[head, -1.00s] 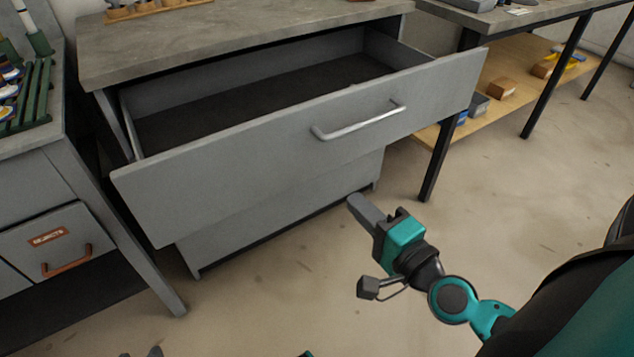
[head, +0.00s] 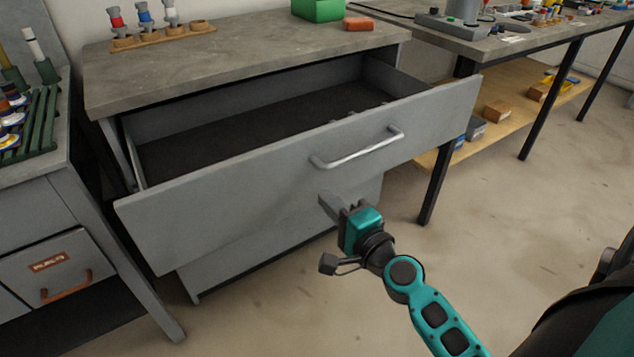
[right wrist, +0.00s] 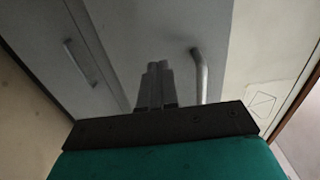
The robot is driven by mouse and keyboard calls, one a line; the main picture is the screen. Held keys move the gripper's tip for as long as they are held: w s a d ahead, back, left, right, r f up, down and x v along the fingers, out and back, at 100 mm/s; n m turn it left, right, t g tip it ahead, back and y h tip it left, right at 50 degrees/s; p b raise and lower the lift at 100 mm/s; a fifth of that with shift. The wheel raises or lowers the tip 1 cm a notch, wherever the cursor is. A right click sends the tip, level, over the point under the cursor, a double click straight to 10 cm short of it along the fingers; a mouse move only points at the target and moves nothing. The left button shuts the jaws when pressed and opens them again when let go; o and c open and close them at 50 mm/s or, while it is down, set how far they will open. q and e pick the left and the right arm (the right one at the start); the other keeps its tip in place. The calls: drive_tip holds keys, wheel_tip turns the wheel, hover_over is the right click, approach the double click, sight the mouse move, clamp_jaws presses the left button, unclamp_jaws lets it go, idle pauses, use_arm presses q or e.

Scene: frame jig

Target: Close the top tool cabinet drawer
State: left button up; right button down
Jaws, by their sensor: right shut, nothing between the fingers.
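The top drawer (head: 235,184) of the grey tool cabinet (head: 240,65) is pulled far out, and its dark interior shows. Its silver bar handle (head: 357,150) is on the front panel; a handle also shows in the right wrist view (right wrist: 201,76). My right gripper (head: 325,204) is shut and empty. It is in front of the drawer's front panel, below and slightly left of the handle. I cannot tell whether the fingertips touch the panel. In the right wrist view the gripper's fingers (right wrist: 155,85) are together and point towards the grey front. My left gripper is not in view.
A bench with a red-handled drawer (head: 60,268) stands left. A table with a wooden lower shelf (head: 510,110) stands right.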

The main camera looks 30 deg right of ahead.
sight(308, 180)
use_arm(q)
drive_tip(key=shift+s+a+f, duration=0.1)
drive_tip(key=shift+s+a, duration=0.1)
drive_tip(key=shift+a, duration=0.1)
use_arm(e)
drive_tip(key=shift+w+a, duration=0.1)
drive_tip(key=shift+w, duration=2.25)
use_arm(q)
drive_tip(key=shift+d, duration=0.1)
use_arm(e)
drive_tip(key=shift+w, duration=0.1)
